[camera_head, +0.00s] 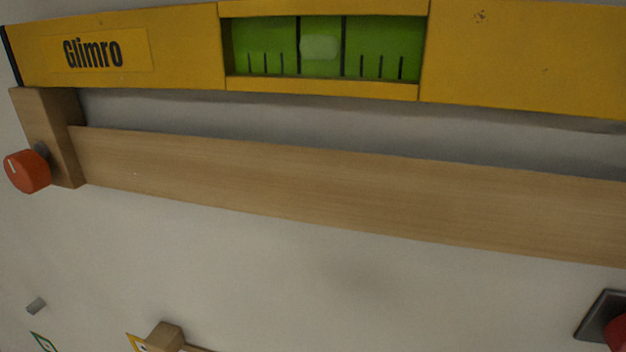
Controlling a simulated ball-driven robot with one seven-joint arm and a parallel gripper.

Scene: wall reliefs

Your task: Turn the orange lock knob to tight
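An orange-red knob (27,171) with a white line on its face sticks out from a wooden bracket (52,140) at the far left. The white line is near its upper left edge. No "tight" marking is readable beside it. Another red knob (617,334) on a dark grey plate (596,316) is cut off at the lower right corner; which of the two is the lock knob I cannot tell. My gripper does not show in this view.
A yellow spirit level (520,50) marked "Glimro" with a green vial (320,47) lies above a long wooden rail (350,193).

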